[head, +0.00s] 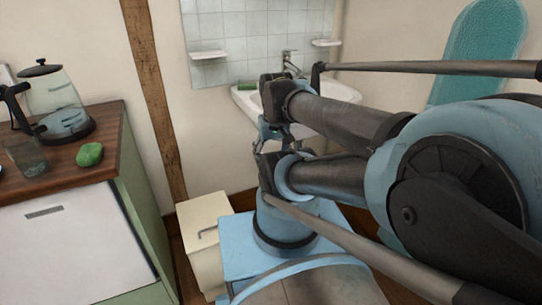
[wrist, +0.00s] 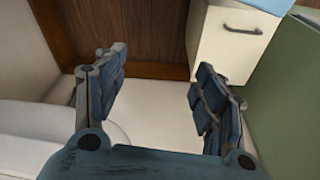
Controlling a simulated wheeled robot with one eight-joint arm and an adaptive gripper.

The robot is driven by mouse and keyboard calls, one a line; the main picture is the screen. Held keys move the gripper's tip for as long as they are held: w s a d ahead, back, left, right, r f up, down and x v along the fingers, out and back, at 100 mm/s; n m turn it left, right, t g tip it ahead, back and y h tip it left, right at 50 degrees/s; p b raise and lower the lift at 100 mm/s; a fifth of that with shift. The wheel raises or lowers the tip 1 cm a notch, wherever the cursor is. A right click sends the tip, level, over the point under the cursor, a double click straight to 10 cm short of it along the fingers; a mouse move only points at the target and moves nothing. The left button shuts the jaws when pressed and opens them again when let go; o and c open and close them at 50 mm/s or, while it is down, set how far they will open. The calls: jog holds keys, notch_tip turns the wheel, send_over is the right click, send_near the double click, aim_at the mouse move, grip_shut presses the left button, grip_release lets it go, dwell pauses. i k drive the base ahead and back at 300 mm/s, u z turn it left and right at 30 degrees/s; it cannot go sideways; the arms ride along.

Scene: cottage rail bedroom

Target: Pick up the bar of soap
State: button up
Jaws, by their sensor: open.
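A rounded green lump (head: 89,154), which looks like a bar of soap, lies on the brown wooden counter (head: 65,181) at the left of the head view. A second, flatter green block (head: 248,85) rests on the back left rim of the white sink (head: 243,101); I cannot tell for sure which one is the soap. My gripper (wrist: 157,88) is open and empty in the wrist view, over bare pale floor. Neither green thing shows in the wrist view. In the head view my arm covers part of the sink.
A glass kettle (head: 58,98) and a glass tumbler (head: 27,155) stand beside the green lump on the counter. A cream cabinet (head: 205,215) stands low on the floor; it also shows in the wrist view (wrist: 228,42). A wooden post (head: 155,90) rises between counter and sink.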

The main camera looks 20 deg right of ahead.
aim_at(90, 154)
jog(key=k, duration=0.5)
jog(key=u, duration=1.6)
jog(key=i, duration=0.4)
jog(key=u, duration=0.7)
